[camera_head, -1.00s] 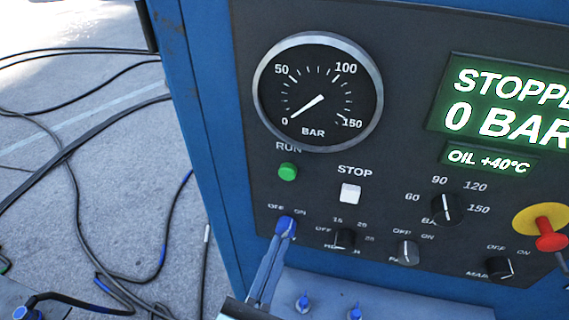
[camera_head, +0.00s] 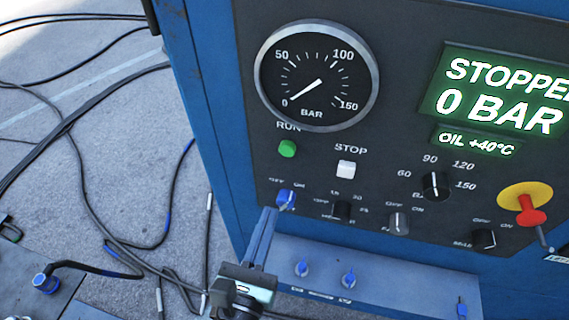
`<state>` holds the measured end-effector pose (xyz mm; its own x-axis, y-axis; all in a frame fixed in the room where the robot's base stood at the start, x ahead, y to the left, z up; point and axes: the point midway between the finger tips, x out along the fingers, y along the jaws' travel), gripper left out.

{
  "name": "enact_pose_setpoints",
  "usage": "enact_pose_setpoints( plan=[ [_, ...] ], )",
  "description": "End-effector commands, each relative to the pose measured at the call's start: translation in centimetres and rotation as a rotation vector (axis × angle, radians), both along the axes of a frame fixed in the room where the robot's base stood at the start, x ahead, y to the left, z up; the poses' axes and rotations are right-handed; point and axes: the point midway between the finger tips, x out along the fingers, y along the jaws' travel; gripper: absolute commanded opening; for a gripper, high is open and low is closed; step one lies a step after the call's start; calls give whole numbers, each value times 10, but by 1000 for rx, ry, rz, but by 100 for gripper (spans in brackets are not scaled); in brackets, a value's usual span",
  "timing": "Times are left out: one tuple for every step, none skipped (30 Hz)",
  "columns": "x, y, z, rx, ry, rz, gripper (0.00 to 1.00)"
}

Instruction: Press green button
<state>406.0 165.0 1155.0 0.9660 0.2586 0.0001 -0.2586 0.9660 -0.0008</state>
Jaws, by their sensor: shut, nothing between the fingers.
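The green button (camera_head: 287,149) sits on the dark control panel (camera_head: 400,100) under the RUN label, below the round pressure gauge. It is fully visible and nothing touches it. My gripper (camera_head: 268,212) is shut and empty. Its fingertips are below the green button and a little to its left, just beside the blue knob (camera_head: 286,198) marked OFF and ON. I cannot tell whether the fingers touch the panel.
A white STOP button (camera_head: 346,169) is right of the green one. Several black knobs and a red stop knob (camera_head: 531,216) lie farther right. A blue ledge (camera_head: 390,272) with small blue knobs juts out below. The display (camera_head: 505,95) reads STOPPED, 0 BAR. Cables (camera_head: 85,190) lie on the floor.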

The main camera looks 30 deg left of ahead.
Motion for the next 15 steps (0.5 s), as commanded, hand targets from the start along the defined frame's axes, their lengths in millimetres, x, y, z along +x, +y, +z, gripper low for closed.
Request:
enact_pose_setpoints(
  plan=[
    [10, 3, 5, 1, -3, -1, 0],
    [15, 4, 5, 1, -3, -1, 0],
    [22, 6, 5, 3, -2, 0, 0],
    [27, 7, 5, 2, -1, -1, 0],
    [32, 9, 5, 2, -3, -1, 0],
    [39, 10, 5, 1, -3, -1, 0],
    [44, 12, 4, 1, -2, -1, 0],
    [49, 13, 5, 3, -2, -1, 0],
    [56, 15, 4, 2, -3, -1, 0],
    [61, 16, 4, 1, -2, -1, 0],
    [66, 17, 4, 2, -3, -1, 0],
    [72, 19, 4, 1, -2, -2, 0],
    [77, 20, 4, 2, -1, -2, 0],
    [81, 22, 3, 2, -1, -1, 0],
    [86, 23, 3, 2, -1, 0, 0]
  ],
)
